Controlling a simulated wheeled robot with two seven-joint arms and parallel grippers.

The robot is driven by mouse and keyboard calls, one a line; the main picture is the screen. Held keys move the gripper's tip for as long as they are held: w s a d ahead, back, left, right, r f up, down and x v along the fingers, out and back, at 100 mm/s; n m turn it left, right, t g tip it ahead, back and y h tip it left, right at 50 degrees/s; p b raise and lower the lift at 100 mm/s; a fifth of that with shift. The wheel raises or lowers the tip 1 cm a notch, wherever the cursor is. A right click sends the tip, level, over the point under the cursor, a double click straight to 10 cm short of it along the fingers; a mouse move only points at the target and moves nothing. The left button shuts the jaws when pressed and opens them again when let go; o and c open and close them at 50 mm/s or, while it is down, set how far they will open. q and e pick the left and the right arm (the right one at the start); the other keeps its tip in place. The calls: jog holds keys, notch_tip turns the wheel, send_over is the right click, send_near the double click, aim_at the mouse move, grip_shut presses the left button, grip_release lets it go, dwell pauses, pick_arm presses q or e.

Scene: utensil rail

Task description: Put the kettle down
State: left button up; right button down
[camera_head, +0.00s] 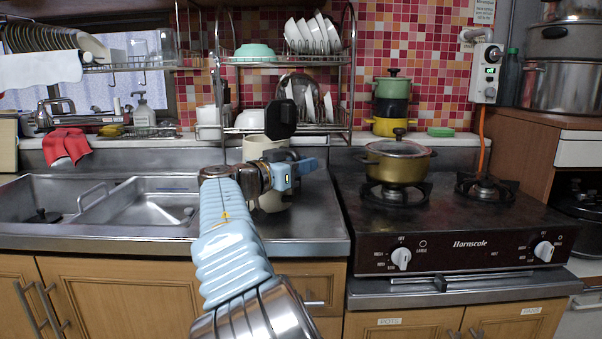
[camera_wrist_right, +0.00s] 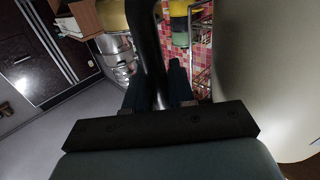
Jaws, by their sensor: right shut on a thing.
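The kettle (camera_head: 256,146) has a cream body and is partly hidden behind my right wrist and gripper, over the steel counter between sink and stove. My right gripper (camera_head: 290,174) is shut on its dark handle. In the right wrist view the handle (camera_wrist_right: 150,48) runs between the fingers (camera_wrist_right: 156,88), and the pale kettle body (camera_wrist_right: 275,60) fills the right side. I cannot tell whether the kettle's base touches the counter (camera_head: 318,215). My left gripper is not in view.
The stove (camera_head: 455,225) to the right bears a yellow lidded pot (camera_head: 398,165) on its left burner; the right burner (camera_head: 485,187) is empty. The sink (camera_head: 145,205) lies left. A dish rack (camera_head: 290,62) with bowls and plates hangs behind. Bare counter shows right of the kettle.

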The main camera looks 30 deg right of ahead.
jog(key=shift+a+f, duration=0.15)
jog(key=shift+f, duration=0.7)
jog(key=c, duration=1)
grip_release()
jog(key=shift+f, duration=0.1)
jog(key=shift+o, duration=0.2)
jog(key=shift+a, duration=0.1)
jog(key=shift+s+a, duration=0.1)
jog(key=shift+a, duration=0.2)
jog(key=b+v, duration=0.2)
jog(key=v, duration=0.9)
jog(key=shift+b, duration=0.35)
jog(key=shift+s+a, duration=0.1)
jog(key=shift+s, duration=0.05)
